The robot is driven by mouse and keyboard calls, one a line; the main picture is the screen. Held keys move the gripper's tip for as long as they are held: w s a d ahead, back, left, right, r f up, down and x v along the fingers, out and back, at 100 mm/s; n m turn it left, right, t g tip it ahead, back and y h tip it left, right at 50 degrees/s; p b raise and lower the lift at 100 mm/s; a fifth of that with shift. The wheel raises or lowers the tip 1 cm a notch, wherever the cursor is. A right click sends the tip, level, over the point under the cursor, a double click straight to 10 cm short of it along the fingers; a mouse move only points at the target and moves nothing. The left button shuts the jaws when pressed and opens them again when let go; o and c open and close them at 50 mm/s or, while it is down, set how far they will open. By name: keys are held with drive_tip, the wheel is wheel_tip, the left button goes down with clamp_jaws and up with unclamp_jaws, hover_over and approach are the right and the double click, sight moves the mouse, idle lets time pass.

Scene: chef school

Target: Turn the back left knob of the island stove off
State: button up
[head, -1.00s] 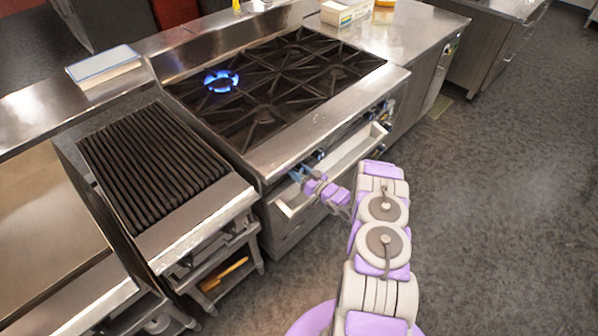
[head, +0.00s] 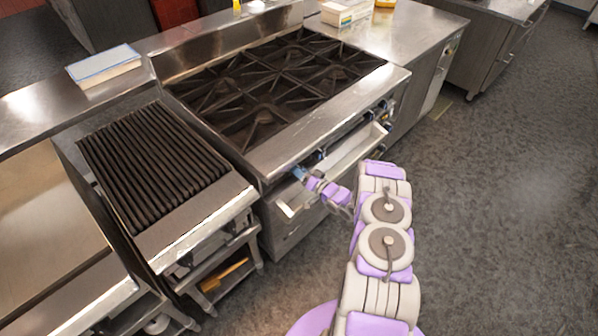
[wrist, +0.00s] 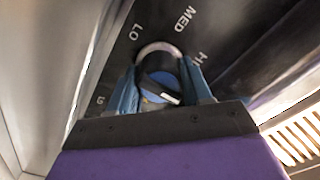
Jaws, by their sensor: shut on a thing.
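The island stove (head: 275,150) has a black grated top, and no flame shows on any burner. In the head view my gripper (head: 300,173) is at the left end of the stove's front panel, below the front edge. In the wrist view the gripper's blue fingers (wrist: 160,92) are closed around both sides of a round knob (wrist: 160,84) with a white pointer mark. LO, MED and HI letters are printed on the dark panel around it. The knob's lower part is hidden by the gripper.
A ribbed grill (head: 150,165) stands to the left of the stove. A long tray-like ledge (head: 345,160) juts out below the knobs, close to my arm. A steel counter (head: 395,35) with boxes adjoins on the right. The floor on the right is clear.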

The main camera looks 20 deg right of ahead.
drive_tip(key=shift+d+r, duration=0.15)
drive_tip(key=shift+d, duration=0.1)
drive_tip(key=o, duration=1.1)
drive_tip(key=shift+c, duration=0.2)
drive_tip(key=p+v, duration=0.2)
drive_tip(key=v, duration=1.5)
drive_tip(key=shift+p, duration=0.3)
drive_tip(key=shift+d, duration=0.15)
